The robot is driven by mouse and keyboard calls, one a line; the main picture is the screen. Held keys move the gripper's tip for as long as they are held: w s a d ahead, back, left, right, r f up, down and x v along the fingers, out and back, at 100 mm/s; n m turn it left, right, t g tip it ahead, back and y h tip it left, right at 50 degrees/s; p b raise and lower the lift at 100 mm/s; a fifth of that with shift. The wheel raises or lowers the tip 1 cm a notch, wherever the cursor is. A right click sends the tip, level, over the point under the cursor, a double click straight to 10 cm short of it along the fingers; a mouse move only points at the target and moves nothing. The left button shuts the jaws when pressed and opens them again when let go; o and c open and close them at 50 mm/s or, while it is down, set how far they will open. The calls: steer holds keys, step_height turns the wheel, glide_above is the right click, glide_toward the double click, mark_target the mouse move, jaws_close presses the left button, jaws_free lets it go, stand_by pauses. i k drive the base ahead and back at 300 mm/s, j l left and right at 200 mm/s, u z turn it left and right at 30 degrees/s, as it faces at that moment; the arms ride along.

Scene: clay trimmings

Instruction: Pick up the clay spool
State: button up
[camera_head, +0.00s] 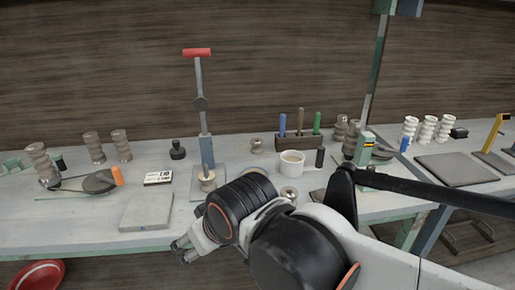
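Several spool-shaped clay pieces stand on the workbench, and I cannot tell which one the task means. A small grey-brown spool (257,146) stands at the back, left of the tool block. A tan spool-like piece (207,181) sits at the foot of the red-handled press. Another small rounded piece (289,195) is partly hidden behind my arm. Taller ribbed brown pieces (95,147) stand at the back left. My gripper (183,251) is low in front of the bench's front edge, apart from all of them. Its fingers are small and partly hidden, so its opening is unclear.
The press (204,120) rises at the middle back. A white cup (291,163), a tool block (298,141), a grey slab (146,211) and a small white box (158,178) stand on the bench. White ribbed pieces (427,128) stand on the right. A red bowl (38,275) is lower left.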

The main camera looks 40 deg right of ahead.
mark_target(256, 149)
steer(key=i+l+z, duration=0.25)
steer(key=z, duration=0.15)
steer(key=i+l+z, duration=0.15)
steer(key=i+z, duration=0.6)
